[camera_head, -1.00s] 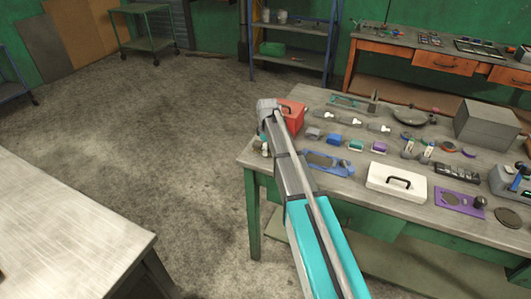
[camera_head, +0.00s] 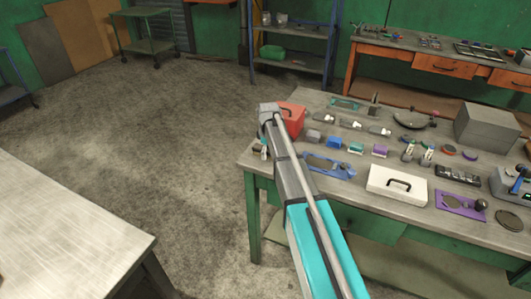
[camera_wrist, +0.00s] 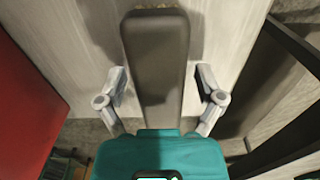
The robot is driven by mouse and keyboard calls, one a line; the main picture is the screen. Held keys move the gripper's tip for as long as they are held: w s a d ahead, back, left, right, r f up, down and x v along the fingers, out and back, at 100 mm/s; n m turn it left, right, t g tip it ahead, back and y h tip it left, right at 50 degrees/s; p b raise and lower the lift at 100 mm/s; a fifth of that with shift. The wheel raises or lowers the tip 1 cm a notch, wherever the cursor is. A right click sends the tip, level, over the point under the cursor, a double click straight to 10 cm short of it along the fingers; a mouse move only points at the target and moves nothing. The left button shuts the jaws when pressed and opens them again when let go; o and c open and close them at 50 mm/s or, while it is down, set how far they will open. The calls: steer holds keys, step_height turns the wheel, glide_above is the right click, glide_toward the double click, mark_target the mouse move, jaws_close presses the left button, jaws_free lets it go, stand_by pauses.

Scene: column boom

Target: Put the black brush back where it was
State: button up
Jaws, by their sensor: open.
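A long dark grey-black piece (camera_wrist: 156,65), which looks like the black brush, fills the middle of the wrist view. Small yellowish spots show at its far end; its near end is hidden behind my teal gripper body. My gripper (camera_wrist: 162,74) is open, with one pale finger on each side of the brush. I see a gap between each finger and the brush. Behind it is a pale workbench top (camera_wrist: 228,35) with a shadow on it. In the head view my arm hides the brush and most of my gripper at the left end of the workbench (camera_head: 330,189).
A red box (camera_head: 293,116) stands close by; it also fills the left of the wrist view (camera_wrist: 25,90). A blue tool (camera_head: 328,166), a white case (camera_head: 397,185) and several small items crowd the bench to the right. A bare pale table (camera_head: 70,235) is at lower left.

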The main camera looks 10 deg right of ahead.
steer(key=shift+r, duration=0.1)
step_height(320, 180, up, 12)
steer(key=p, duration=1.2)
steer(key=shift+s, duration=0.15)
stand_by(0.7)
steer(key=s+a+m, duration=0.1)
steer(key=s+m, duration=0.9)
steer(key=s, duration=1.8)
steer(key=shift+s+m, duration=0.4)
